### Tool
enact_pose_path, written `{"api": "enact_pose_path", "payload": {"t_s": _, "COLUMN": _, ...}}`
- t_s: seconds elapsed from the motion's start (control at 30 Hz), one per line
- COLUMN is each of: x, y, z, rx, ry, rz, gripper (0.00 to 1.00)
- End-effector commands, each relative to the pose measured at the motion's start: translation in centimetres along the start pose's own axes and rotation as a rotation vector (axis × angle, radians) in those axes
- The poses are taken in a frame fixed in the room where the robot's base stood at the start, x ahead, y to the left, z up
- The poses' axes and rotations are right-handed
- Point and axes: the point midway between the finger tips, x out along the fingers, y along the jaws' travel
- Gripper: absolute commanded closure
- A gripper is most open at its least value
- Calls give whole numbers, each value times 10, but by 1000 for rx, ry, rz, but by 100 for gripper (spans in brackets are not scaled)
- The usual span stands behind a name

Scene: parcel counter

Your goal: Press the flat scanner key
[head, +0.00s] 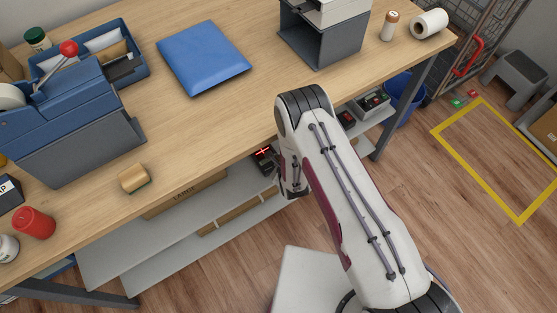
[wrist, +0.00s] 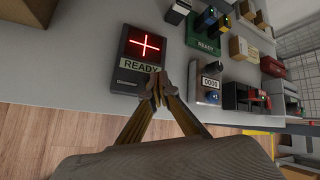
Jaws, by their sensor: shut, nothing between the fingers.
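The scanner (wrist: 139,47) is a dark box on the grey shelf, with a lit red cross and a READY label (wrist: 139,65). A small flat bar (wrist: 128,84), which looks like the flat key, sits below the label at its front end. My gripper (wrist: 160,84) is shut and empty, its fingertips together just right of the scanner's front corner. I cannot tell whether they touch it. In the head view, the scanner (head: 262,153) shows partly under the counter edge, left of my gripper (head: 294,192), and my arm hides part of the shelf.
The counter top (head: 215,118) overhangs the lower shelf (head: 160,235). Bare shelf lies left of the scanner.

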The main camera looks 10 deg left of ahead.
Motion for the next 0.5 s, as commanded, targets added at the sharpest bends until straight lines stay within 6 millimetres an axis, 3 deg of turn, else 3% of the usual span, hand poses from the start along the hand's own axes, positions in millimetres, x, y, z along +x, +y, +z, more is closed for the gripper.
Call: {"api": "enact_pose_path", "payload": {"t_s": 0.5, "x": -7, "y": -7, "z": 7, "rx": 0, "ry": -2, "rz": -1, "gripper": 100}}
